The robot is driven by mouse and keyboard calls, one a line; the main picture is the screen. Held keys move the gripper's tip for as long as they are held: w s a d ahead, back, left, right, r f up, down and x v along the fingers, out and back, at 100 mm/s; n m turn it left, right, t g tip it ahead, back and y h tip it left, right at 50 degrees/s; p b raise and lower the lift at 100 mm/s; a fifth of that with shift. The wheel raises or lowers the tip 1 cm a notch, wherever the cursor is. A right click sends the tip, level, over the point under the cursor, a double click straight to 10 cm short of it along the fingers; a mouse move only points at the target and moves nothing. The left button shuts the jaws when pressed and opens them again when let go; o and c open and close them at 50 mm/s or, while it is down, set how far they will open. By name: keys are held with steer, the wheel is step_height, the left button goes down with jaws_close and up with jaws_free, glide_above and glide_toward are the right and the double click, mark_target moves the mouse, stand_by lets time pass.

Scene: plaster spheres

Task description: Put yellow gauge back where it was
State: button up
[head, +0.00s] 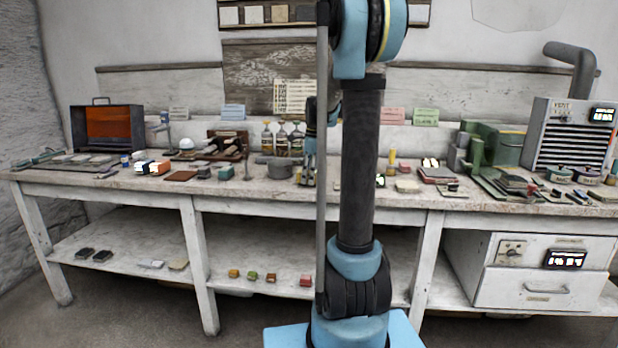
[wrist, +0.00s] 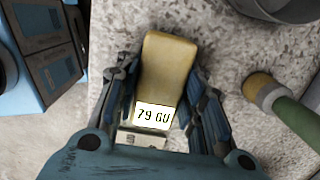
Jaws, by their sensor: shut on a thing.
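The yellow gauge (wrist: 168,70) is a rounded yellow block with a white display reading "79 GU" at its near end. In the wrist view it sits between the two fingers of my gripper (wrist: 160,78), which is shut on it. The speckled bench top shows beneath and around it; I cannot tell whether the gauge touches the bench or is held just above. In the head view my gripper (head: 308,178) is low over the middle of the bench, partly hidden behind my arm, and the gauge cannot be made out there.
A grey pot (head: 280,168) stands just left of my gripper on the bench (head: 260,189); a grey rim (wrist: 285,8) shows at the wrist view's top right. A green and tan cylinder (wrist: 268,95) lies right of the gauge. Small items crowd the bench on both sides.

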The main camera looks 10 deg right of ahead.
steer(key=o, duration=0.9)
steer(key=shift+o, duration=0.2)
step_height(320, 180, up, 12)
steer(key=d, duration=0.1)
steer(key=s+f+n, duration=0.7)
steer(key=s+f, duration=0.1)
steer(key=s, duration=0.3)
steer(key=s+f+n+t+h, duration=0.1)
steer(key=s+f+n, duration=0.6)
steer(key=s, duration=0.5)
steer(key=s+f+n, duration=0.8)
steer(key=s, duration=0.4)
steer(key=shift+a+f+t, duration=0.3)
steer(key=shift+a+t, duration=0.1)
steer(key=shift+a, duration=0.05)
steer(key=shift+w, duration=0.1)
